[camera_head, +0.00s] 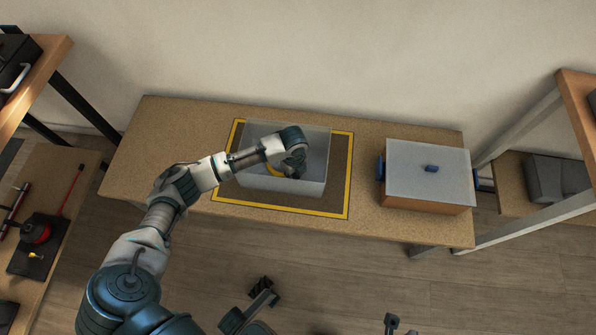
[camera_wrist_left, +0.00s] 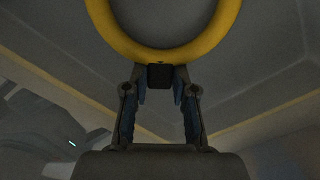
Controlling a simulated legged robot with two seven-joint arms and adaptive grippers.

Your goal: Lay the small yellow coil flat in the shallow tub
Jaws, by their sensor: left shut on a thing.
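The small yellow coil (camera_head: 272,168) shows as a yellow sliver inside the shallow tub, partly hidden by my left gripper. The tub (camera_head: 314,188) is pale and translucent and stands on the bench. My left gripper (camera_head: 292,172) reaches down into the tub and is shut on the coil. In the left wrist view the coil (camera_wrist_left: 165,56) is a thick yellow ring at the top, cut off by the frame, touching the tips of the left gripper (camera_wrist_left: 160,76). I cannot tell whether the coil touches the tub floor.
A yellow-bordered dark mat (camera_head: 349,178) lies under the tub on the wooden bench (camera_head: 165,120). A lidded box (camera_head: 425,165) with blue handles stands to the right. Shelving (camera_head: 575,110) stands at the far right, more shelves at the left. The bench's left end is bare.

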